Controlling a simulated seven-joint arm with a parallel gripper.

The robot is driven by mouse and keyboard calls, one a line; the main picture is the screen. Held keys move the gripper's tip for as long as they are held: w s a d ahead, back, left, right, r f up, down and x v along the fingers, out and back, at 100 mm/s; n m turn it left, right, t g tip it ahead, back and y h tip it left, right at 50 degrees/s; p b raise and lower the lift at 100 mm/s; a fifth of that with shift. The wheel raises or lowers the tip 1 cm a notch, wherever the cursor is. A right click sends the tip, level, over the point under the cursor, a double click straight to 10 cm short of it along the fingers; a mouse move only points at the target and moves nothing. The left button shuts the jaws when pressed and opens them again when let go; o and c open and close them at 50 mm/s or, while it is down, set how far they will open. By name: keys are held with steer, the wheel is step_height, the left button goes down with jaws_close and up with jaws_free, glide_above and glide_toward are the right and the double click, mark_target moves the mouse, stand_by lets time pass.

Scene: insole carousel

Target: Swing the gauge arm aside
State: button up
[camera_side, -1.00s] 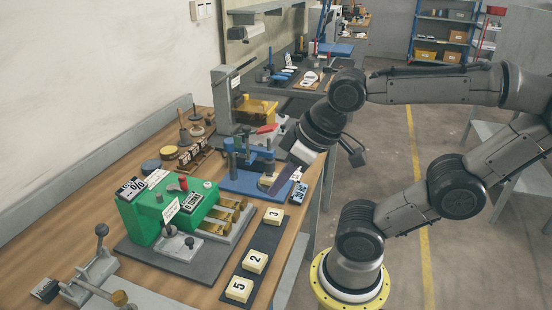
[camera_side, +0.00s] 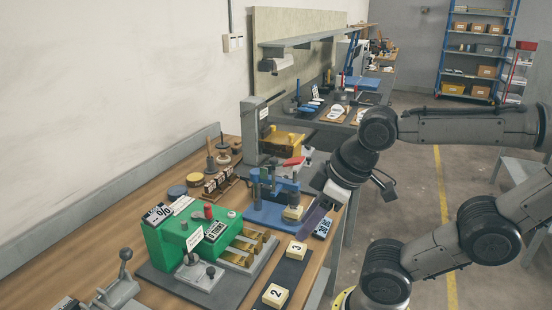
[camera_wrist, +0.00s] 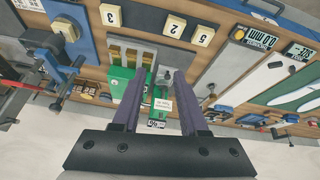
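A blue fixture (camera_side: 258,212) with upright posts stands on the bench, with a cream block (camera_side: 293,214) on its right side. A blue crosspiece (camera_side: 284,185) spans its upper part; I cannot tell for sure whether this is the gauge arm. The fixture also shows at the left of the wrist view (camera_wrist: 85,48). My gripper (camera_side: 314,213) is just right of the fixture, above the bench's front edge, with no clear contact. In the wrist view my gripper (camera_wrist: 158,92) has its two purple fingers wide apart, with nothing held between them.
A green machine (camera_side: 185,232) with brass-coloured channels stands in front of the fixture. Numbered cream tiles (camera_side: 276,295) lie on a dark strip at the bench's front edge. A red-handled yellow device (camera_side: 285,142) stands behind the fixture. The aisle right of the bench is open floor.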

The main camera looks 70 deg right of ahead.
steer(key=shift+o, duration=0.8)
step_height(320, 180, up, 10)
steer(key=w+d+n+g, duration=0.1)
steer(key=w+n, duration=0.1)
steer(key=n, duration=0.3)
steer(key=shift+w+d+f+n, duration=0.15)
steer(key=shift+w+d+n, duration=0.05)
steer(key=shift+w+n, duration=0.2)
step_height(320, 180, up, 6)
steer(key=n+g, duration=0.2)
steer(key=g, duration=0.2)
glide_above(274, 159)
step_height(274, 159, down, 14)
steer(key=shift+r, duration=0.2)
jaws_close()
